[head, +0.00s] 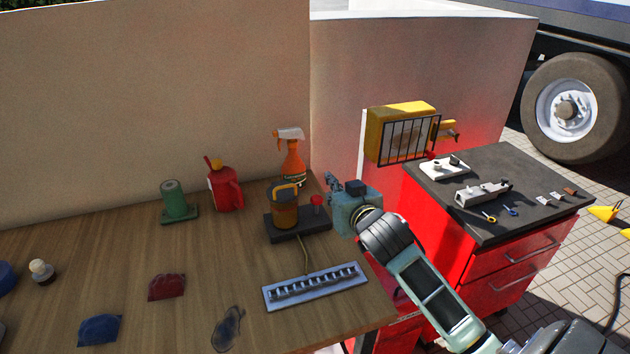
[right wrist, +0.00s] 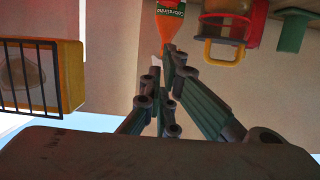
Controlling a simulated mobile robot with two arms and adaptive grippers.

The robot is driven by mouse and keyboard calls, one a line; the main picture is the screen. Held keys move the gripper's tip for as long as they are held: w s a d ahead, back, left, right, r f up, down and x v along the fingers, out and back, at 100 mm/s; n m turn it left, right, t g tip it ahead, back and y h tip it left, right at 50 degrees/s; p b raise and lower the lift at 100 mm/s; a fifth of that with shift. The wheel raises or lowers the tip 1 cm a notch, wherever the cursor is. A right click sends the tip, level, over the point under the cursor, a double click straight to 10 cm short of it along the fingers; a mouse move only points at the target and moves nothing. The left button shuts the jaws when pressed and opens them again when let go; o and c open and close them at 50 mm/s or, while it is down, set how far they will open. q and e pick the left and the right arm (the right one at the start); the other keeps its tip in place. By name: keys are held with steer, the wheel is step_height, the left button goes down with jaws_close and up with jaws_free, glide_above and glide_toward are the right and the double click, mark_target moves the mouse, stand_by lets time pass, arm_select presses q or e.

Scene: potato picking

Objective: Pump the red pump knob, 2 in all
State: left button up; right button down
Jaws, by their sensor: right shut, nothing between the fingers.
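The red pump knob (head: 317,199) stands upright on the right end of a dark base (head: 290,228), beside an amber jar with a yellow handle (head: 285,212). My right gripper (head: 332,183) is shut and empty, just above and to the right of the knob in the head view; whether it touches the knob I cannot tell. In the right wrist view my shut fingers (right wrist: 168,62) point towards the orange spray bottle (right wrist: 172,22), and the yellow handle (right wrist: 228,27) shows to their right. My left gripper is not in view.
A red can (head: 224,188), a green spool (head: 174,200) and the spray bottle (head: 293,160) stand near the wall. A grey rack (head: 315,287) lies in front of the base.

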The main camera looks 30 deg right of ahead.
steer(key=s, duration=0.1)
steer(key=p, duration=0.3)
glide_above(320, 202)
step_height(320, 202, down, 5)
steer(key=shift+s+f, duration=0.1)
steer(key=shift+f, duration=0.4)
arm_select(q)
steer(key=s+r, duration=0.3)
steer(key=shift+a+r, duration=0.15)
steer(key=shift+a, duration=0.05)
